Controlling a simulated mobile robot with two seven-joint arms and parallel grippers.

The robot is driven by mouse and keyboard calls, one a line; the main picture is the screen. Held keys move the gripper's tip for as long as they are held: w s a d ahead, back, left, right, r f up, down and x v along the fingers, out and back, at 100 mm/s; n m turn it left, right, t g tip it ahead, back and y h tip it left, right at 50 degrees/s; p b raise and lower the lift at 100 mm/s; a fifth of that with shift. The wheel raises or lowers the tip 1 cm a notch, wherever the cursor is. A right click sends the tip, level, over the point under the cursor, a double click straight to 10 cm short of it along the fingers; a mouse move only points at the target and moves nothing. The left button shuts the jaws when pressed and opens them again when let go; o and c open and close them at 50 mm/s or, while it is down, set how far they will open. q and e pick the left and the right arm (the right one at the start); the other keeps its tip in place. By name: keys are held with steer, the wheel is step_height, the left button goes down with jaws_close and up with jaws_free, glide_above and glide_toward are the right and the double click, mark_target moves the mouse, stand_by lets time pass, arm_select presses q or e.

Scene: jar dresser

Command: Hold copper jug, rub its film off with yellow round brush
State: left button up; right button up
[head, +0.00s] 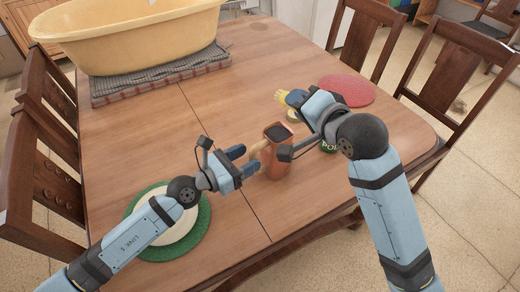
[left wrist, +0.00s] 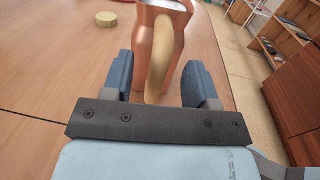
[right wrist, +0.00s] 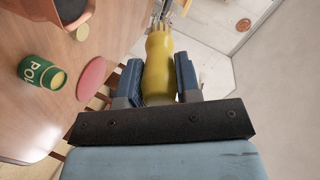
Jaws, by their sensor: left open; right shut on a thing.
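The copper jug (head: 278,160) stands upright on the table with a dark mouth and a tan handle. My left gripper (head: 241,162) is open beside it. In the left wrist view the jug's handle (left wrist: 158,62) shows between the spread fingers (left wrist: 160,88), with no grip on it. My right gripper (head: 296,98) is shut on the yellow brush (head: 281,96), above the table beyond the jug. In the right wrist view the brush (right wrist: 159,65) sits between the fingers, its far end pointing away. I cannot make out the film on the jug.
A green can (right wrist: 42,72) with lettering stands right of the jug, partly behind my right arm in the head view. A red round mat (head: 346,90) lies beyond. A green mat (head: 203,222) with a plate lies under my left arm. A yellow tub (head: 130,40) stands at the back.

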mark_target(269, 156)
arm_select(q)
steer(key=shift+x, duration=2.1)
steer(key=shift+s, duration=0.1)
jaws_close()
